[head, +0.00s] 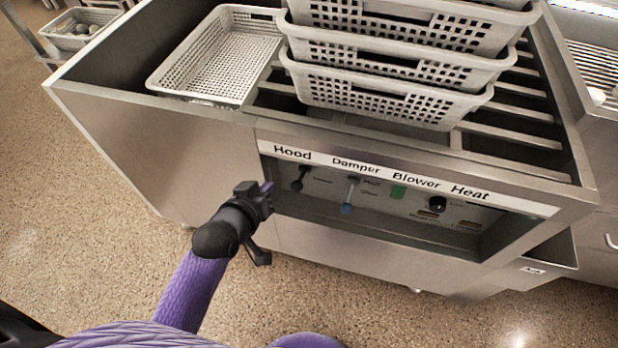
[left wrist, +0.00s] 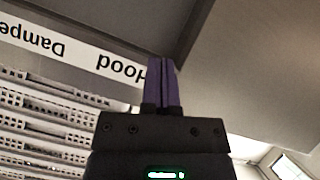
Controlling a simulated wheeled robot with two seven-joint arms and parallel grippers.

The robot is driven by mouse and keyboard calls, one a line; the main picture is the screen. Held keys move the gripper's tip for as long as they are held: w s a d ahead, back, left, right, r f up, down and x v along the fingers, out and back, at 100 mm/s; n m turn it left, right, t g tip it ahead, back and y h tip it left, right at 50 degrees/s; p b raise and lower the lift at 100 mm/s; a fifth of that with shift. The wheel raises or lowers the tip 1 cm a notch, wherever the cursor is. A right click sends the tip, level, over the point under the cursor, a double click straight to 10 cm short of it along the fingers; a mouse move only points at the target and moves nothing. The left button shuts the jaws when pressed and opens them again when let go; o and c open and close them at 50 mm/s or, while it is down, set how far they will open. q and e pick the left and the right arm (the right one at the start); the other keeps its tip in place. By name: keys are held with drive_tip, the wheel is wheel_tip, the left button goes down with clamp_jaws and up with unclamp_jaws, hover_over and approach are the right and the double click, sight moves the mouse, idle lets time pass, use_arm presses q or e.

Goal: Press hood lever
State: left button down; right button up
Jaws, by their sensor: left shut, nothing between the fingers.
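The hood lever (head: 299,178) is a small dark lever under the "Hood" label (head: 292,153), at the left end of the recessed control panel in the head view. My left gripper (head: 267,188) is just left of the lever, at the left edge of the recess, and looks apart from it. Its purple fingers (left wrist: 161,82) are shut together with nothing between them. In the left wrist view the "Hood" label (left wrist: 122,68) appears upside down beside the fingers, and the lever does not show. My right gripper is not in view.
Beside the hood lever are a damper lever with a blue knob (head: 347,208), a green blower switch (head: 398,192) and a black heat knob (head: 437,203). Perforated baskets (head: 390,97) are stacked on the steel unit above. The floor in front is clear.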

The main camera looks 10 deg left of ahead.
use_arm(q)
drive_tip(key=b, duration=0.6)
hover_over(301, 179)
drive_tip(key=s+a, duration=0.3)
wheel_tip(301, 179, down, 4)
drive_tip(key=f, duration=0.2)
drive_tip(key=d+f+b, duration=0.1)
drive_tip(key=f+b, duration=0.1)
drive_tip(key=shift+s+d, duration=0.2)
drive_tip(key=shift+d, duration=0.1)
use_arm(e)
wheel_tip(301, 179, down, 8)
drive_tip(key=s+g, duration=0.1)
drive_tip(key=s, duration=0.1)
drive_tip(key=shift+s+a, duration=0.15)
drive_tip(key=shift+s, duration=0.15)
use_arm(q)
drive_tip(key=shift+r, duration=0.1)
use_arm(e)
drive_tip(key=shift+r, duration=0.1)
use_arm(q)
drive_tip(key=shift+s+f+t+b, duration=0.25)
drive_tip(key=shift+f+t+b, duration=0.2)
drive_tip(key=shift+b, duration=0.25)
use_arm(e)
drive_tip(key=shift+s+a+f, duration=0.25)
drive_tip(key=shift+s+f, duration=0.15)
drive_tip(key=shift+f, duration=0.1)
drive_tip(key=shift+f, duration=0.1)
